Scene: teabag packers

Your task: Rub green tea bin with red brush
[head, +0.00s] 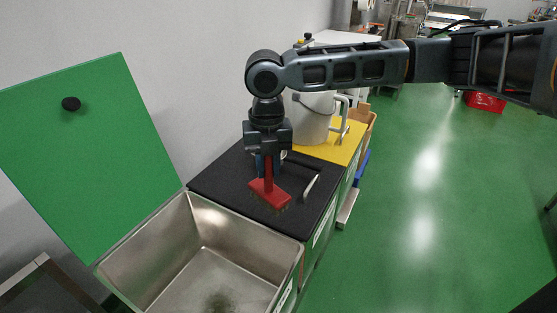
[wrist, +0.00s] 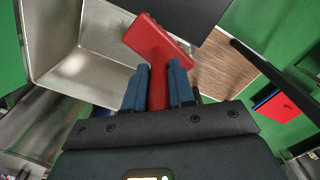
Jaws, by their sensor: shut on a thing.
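The red brush (head: 268,192) is held in my gripper (head: 267,165), which is shut on its upright handle. In the wrist view the brush (wrist: 158,42) stands between the two blue fingers of my gripper (wrist: 158,88). The brush head hangs over the front part of the black lid, close to the bin's back edge; I cannot tell whether it touches the lid. The green tea bin (head: 222,240) is an open metal box in front, with its green lid (head: 85,150) swung up to the left. A dark patch shows on its floor. The bin's metal inside also shows in the wrist view (wrist: 65,60).
A black lid (head: 225,180) with a handle covers the neighbouring bin. Behind it, a metal pot (head: 312,120) stands on a yellow lid (head: 340,148). A wall is at the left. Green floor (head: 420,200) is free at the right.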

